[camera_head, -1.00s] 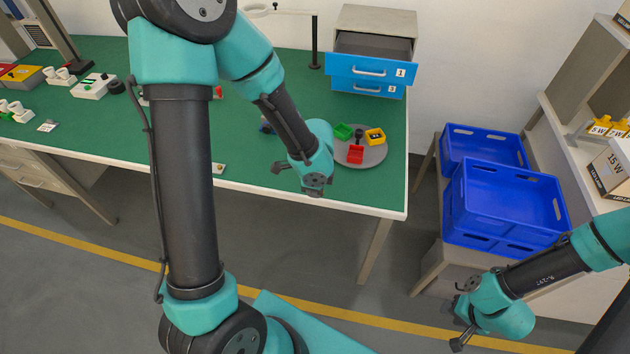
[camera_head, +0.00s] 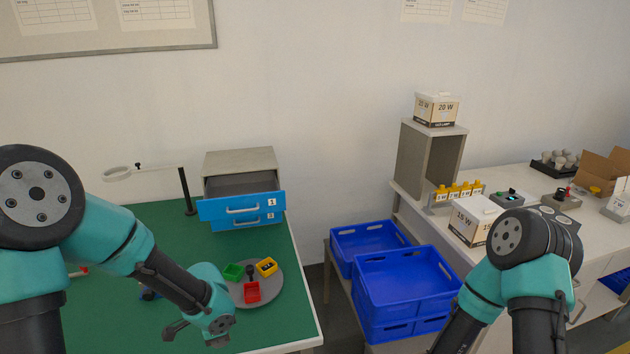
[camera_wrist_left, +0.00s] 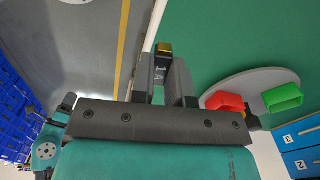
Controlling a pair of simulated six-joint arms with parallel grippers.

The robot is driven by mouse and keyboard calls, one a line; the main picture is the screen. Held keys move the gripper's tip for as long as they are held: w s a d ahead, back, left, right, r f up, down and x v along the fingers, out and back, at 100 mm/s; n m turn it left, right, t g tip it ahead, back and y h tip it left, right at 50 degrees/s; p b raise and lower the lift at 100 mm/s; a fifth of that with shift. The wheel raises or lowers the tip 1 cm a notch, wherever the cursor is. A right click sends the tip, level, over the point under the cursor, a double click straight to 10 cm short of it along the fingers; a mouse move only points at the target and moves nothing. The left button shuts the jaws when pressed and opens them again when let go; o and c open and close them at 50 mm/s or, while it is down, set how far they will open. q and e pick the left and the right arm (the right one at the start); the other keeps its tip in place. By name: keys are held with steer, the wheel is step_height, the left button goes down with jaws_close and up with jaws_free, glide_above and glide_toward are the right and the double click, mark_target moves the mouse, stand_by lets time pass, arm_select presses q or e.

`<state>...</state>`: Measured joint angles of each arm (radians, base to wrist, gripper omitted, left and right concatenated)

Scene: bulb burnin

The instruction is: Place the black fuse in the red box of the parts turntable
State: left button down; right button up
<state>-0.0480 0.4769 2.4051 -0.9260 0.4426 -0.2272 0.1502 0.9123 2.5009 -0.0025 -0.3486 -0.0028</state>
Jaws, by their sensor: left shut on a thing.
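The parts turntable (camera_head: 272,291) is a grey disc near the right edge of the green bench. On it stand the red box (camera_head: 252,292), a green box (camera_head: 233,272) and a yellow box (camera_head: 267,267). My left gripper (camera_head: 195,335) is at the left front of the turntable, apart from the red box. In the left wrist view it is shut on the black fuse (camera_wrist_left: 159,75), which has a gold cap and a "1A" mark. The red box also shows there (camera_wrist_left: 225,102), right of the fingers. My right gripper's jaws are not clear.
A drawer unit (camera_head: 240,190) with blue fronts stands behind the turntable. A magnifier lamp (camera_head: 185,190) is at its left. Blue crates (camera_head: 405,290) stand right of the bench. Bare green surface (camera_head: 110,325) lies left of the turntable.

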arm_select(q)
steer(key=w+d+r+n, duration=0.2)
steer(key=w+r+n, duration=0.1)
steer(key=w+n, duration=0.2)
steer(key=w+d+r+n, duration=0.2)
steer(key=w+r+n, duration=0.2)
steer(key=w, duration=0.4)
steer(key=shift+w+r+n, duration=0.15)
steer(key=shift+w+n, duration=0.05)
steer(key=shift+n, duration=0.2)
steer(key=shift+d, duration=0.1)
